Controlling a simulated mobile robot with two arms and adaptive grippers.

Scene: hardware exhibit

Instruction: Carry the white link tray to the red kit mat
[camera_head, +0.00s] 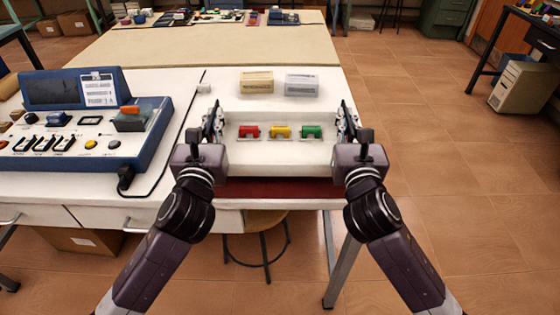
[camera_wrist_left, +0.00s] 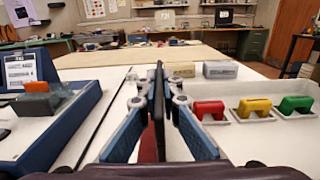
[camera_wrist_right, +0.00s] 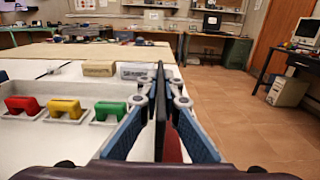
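The white link tray (camera_head: 300,158) is between my two grippers at the table's front edge. It holds a red, a yellow and a green link piece in a row. The red kit mat (camera_head: 282,189) shows as a dark red strip below the tray's near side; the tray hides the rest. I cannot tell whether the tray touches it. My left gripper (camera_head: 212,120) is at the tray's left end, its fingertips together in the left wrist view (camera_wrist_left: 158,80). My right gripper (camera_head: 347,120) is at the right end, its fingertips also together (camera_wrist_right: 160,80). No gripped part is visible.
A tan box (camera_head: 256,82) and a grey box (camera_head: 302,85) stand behind the tray. A blue control console (camera_head: 75,125) with a cable is to the left. A stool (camera_head: 255,222) is under the table. Open floor lies to the right.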

